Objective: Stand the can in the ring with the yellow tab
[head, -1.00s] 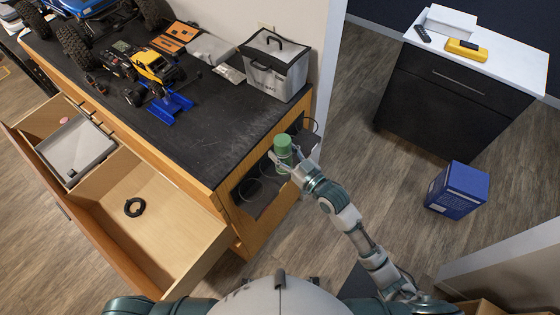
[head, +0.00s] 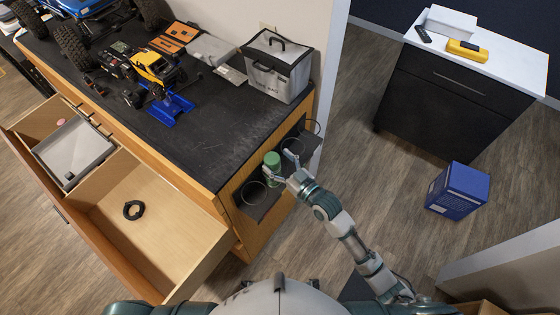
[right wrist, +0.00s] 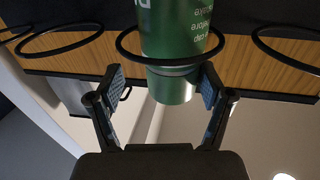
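The green can (head: 272,161) stands upright at the ring rack on the bench's end. In the right wrist view the can (right wrist: 175,35) has a black ring (right wrist: 127,52) around it, with the cap end past the ring. My right gripper (head: 281,171) is beside the can. In the wrist view its fingers (right wrist: 160,92) are spread on either side of the can's end, with a visible gap at the left finger. I cannot make out a yellow tab on any ring. My left gripper is out of view.
Empty rings (head: 250,194) and (head: 291,146) flank the can. A grey bag (head: 278,72) sits on the bench top (head: 215,130) above the rack. An open drawer (head: 165,235) with a black ring-shaped part (head: 133,210) juts out left. A blue box (head: 458,188) stands on the floor.

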